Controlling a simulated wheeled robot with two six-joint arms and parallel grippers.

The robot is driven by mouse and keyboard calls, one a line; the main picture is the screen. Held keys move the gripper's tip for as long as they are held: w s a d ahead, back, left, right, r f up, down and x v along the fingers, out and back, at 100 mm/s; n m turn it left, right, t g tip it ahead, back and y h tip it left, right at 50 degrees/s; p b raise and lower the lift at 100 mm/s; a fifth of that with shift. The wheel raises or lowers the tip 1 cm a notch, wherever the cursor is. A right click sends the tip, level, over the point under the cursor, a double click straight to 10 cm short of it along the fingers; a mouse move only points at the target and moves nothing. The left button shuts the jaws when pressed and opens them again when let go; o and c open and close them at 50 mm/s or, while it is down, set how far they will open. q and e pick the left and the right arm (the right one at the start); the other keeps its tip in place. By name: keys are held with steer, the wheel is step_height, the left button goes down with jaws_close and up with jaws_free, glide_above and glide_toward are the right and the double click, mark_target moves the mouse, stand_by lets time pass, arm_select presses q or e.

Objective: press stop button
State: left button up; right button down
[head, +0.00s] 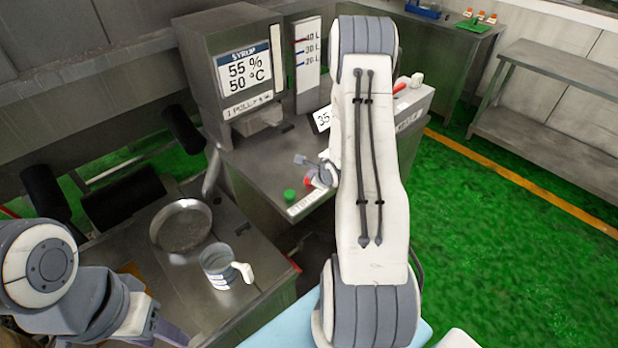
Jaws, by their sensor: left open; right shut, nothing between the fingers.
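A red button (308,183) and a green button (290,195) sit near the front corner of the metal machine table, just behind a white label strip (305,202). The red button is partly covered by my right gripper (318,181), which is shut and empty right beside it. I cannot tell whether they touch. My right arm hides much of the area to the right of the buttons. My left gripper (172,334) is open, low at the bottom left and partly cut off by the frame edge.
A syrup display cabinet (226,70) and a level gauge (307,55) stand behind the buttons. A round metal pan (181,225) and a measuring jug (222,268) stand on the nearer left table. Green floor on the right is open.

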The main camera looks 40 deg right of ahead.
steer(key=shift+r, duration=0.35)
step_height(320, 180, up, 5)
steer(key=p, duration=0.5)
steer(key=shift+r, duration=0.1)
stand_by(0.7)
